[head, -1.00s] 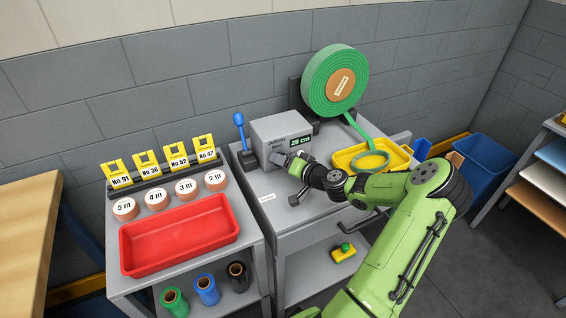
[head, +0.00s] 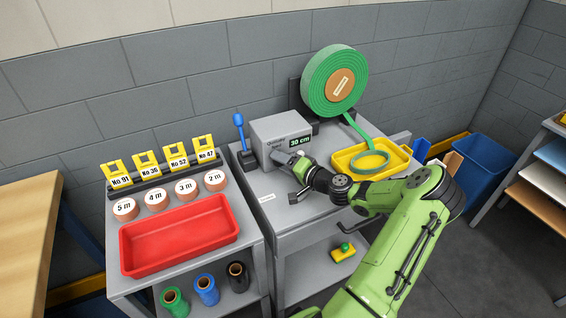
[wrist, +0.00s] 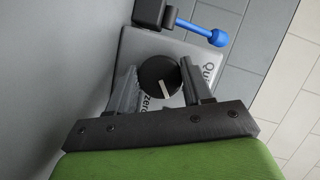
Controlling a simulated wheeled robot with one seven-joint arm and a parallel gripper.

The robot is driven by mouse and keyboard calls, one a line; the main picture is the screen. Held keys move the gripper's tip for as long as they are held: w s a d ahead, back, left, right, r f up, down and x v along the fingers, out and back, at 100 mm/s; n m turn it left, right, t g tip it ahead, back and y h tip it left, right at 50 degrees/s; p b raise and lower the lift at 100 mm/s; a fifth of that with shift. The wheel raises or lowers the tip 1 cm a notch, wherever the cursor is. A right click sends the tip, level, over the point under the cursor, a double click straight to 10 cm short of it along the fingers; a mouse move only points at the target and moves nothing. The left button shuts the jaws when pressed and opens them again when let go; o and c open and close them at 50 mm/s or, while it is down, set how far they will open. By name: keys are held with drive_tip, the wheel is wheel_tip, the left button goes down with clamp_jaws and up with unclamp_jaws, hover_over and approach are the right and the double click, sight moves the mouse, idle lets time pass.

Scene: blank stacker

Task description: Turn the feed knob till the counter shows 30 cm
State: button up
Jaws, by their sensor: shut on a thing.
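The grey feed box (head: 270,129) stands on the grey bench, and its counter (head: 300,141) reads 30 cm. The round black feed knob (wrist: 158,77) with a white pointer line shows in the wrist view on the box's face. My gripper (wrist: 160,88) has one finger on each side of the knob and is shut on it. In the head view my gripper (head: 284,158) is at the box's front and hides the knob. A green strip roll (head: 316,82) stands behind, and its strip runs down to a green loop (head: 362,166) in a yellow tray (head: 338,157).
A blue-knobbed lever (head: 239,120) stands left of the box; its blue end also shows in the wrist view (wrist: 218,38). A blue bin (head: 484,165) stands at the right.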

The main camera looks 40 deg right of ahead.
drive_tip(key=o, duration=1)
drive_tip(key=shift+o, duration=0.2)
drive_tip(key=shift+s, duration=0.1)
drive_tip(key=s+r, duration=0.1)
drive_tip(key=s, duration=0.4)
drive_tip(key=s+p, duration=0.1)
drive_tip(key=s, duration=0.4)
drive_tip(key=s+d+r+p, duration=0.1)
drive_tip(key=s, duration=0.4)
drive_tip(key=shift+s+r, duration=0.2)
drive_tip(key=shift+r, duration=0.1)
